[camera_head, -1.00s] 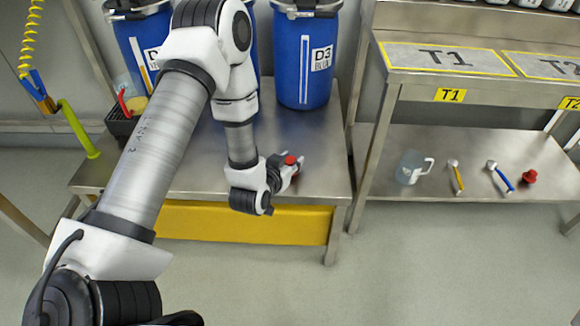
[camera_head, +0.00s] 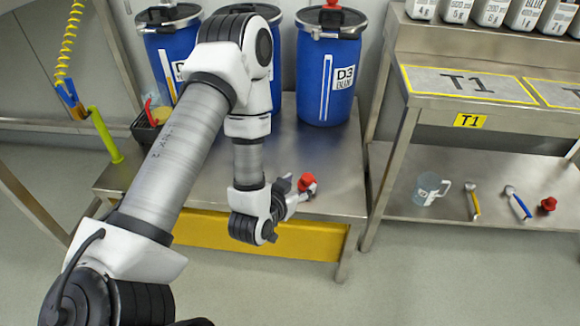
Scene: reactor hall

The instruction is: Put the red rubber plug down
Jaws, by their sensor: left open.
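The red rubber plug (camera_head: 307,181) is on the steel table (camera_head: 335,200), close to its front right part. My left gripper (camera_head: 298,191) is open right at the plug, reaching it from the left. The fingertips are small and partly overlap the plug's lower side, so I cannot tell whether they touch it. My right gripper is not in view.
Blue drums, one marked D3 (camera_head: 328,75), stand at the back of the table. A bench marked T1 (camera_head: 470,84) is to the right. Its lower shelf holds a clear jug (camera_head: 428,189), two handled tools and another red item (camera_head: 548,204). A black bin (camera_head: 147,128) is at the left.

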